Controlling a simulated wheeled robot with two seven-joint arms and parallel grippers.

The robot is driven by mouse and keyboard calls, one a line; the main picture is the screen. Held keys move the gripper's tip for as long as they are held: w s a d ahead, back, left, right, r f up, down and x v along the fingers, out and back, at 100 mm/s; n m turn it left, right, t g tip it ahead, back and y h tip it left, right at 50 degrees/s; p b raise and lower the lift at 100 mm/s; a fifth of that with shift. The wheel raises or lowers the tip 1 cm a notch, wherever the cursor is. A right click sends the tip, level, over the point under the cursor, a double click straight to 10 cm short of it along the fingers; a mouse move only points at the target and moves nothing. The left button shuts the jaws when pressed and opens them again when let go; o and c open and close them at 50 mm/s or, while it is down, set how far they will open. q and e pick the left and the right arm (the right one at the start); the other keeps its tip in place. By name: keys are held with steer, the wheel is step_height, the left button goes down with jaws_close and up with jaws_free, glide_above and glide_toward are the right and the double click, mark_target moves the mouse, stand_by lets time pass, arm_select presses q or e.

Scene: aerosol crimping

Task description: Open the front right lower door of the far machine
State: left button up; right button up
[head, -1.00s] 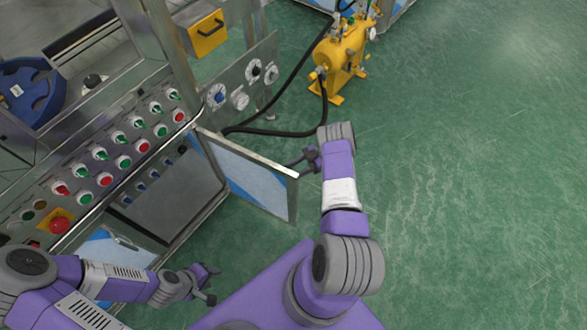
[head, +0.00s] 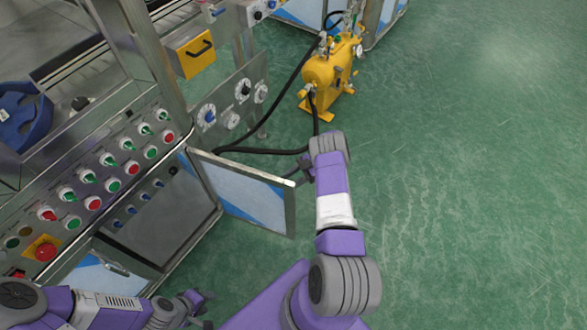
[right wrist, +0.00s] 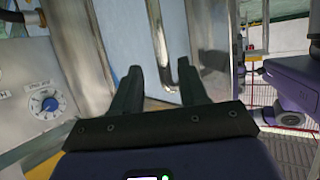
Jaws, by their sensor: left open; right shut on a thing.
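The lower right door (head: 246,188) of the near-left steel machine stands swung out, a metal-framed panel with blue and white film. The cabinet opening (head: 165,215) beside it shows. My right gripper (head: 303,172) is at the door's free edge, on its outer side, partly hidden by the door. My left gripper (head: 200,305) is open and empty, low in front of the neighbouring lower door (head: 95,278), which has a handle.
A panel of buttons and switches (head: 110,172) lies above the doors, with a red emergency button (head: 45,250). A yellow tank unit (head: 332,82) with black hoses (head: 275,151) stands behind the open door. The green floor at right is free.

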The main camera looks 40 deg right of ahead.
steer(key=shift+w+d+r+b, duration=0.15)
steer(key=shift+w+b, duration=0.15)
steer(key=shift+w, duration=0.05)
steer(key=shift+w+d+r+b, duration=0.1)
steer(key=shift+w+r+b, duration=0.05)
steer(key=shift+w+b, duration=0.15)
steer(key=shift+o, duration=0.4)
steer(key=shift+w+d+r, duration=0.15)
steer(key=shift+w+d, duration=0.55)
steer(key=shift+d, duration=0.2)
steer(key=o, duration=0.6)
steer(key=shift+w+d, duration=0.5)
steer(key=shift+d, duration=0.4)
steer(key=shift+c, duration=0.2)
steer(key=shift+w+d, duration=0.15)
steer(key=shift+d, duration=0.1)
steer(key=c, duration=0.4)
steer(key=shift+w+d+f, duration=0.2)
steer(key=shift+w+d, duration=0.05)
steer(key=shift+d, duration=0.05)
steer(key=shift+c, duration=1.2)
steer(key=shift+s+f, duration=0.1)
steer(key=shift+s, duration=0.05)
